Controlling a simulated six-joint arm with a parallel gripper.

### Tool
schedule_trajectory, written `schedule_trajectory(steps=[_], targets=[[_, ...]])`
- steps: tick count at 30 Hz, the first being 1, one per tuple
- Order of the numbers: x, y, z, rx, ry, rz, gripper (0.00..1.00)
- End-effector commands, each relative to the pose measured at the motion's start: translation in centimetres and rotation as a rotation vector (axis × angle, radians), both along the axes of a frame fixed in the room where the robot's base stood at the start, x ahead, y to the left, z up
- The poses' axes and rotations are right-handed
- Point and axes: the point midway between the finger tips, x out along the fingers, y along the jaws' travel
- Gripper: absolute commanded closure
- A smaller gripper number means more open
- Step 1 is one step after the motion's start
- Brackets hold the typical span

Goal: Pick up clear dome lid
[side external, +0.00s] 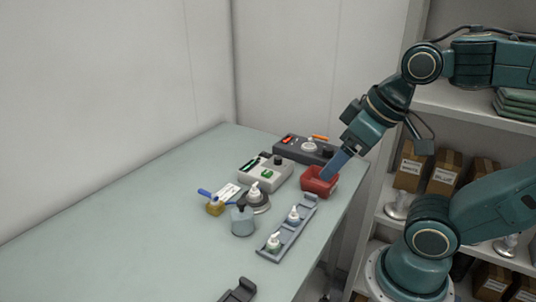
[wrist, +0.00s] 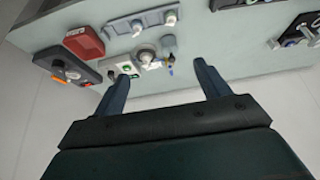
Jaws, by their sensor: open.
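A blue-grey, see-through-looking rounded piece (side external: 242,221) stands on the table, left of the long grey tray; it may be the clear dome lid, but I cannot be sure.
A red bin (side external: 319,188), a light-grey device (side external: 264,178) and a dark device (side external: 290,143) stand at the back. A long grey tray (side external: 277,244) holds white-topped parts. A pump-topped part (side external: 258,203) and a yellow-and-blue item (side external: 215,207) crowd the grey piece. The table's left is clear.

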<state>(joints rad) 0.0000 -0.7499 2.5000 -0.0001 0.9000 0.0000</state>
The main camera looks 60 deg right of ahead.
Motion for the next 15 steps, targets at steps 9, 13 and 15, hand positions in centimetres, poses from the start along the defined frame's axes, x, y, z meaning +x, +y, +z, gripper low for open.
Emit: schedule_trajectory(steps=[9, 13, 15], targets=[[0.5, 0.1, 0.2, 0.022, 0.013, -0.034, 0.25], [1.6, 0.2, 0.4, 0.061, 0.04, -0.102, 0.25], [2.4, 0.3, 0.6, 0.093, 0.061, -0.154, 0.25]])
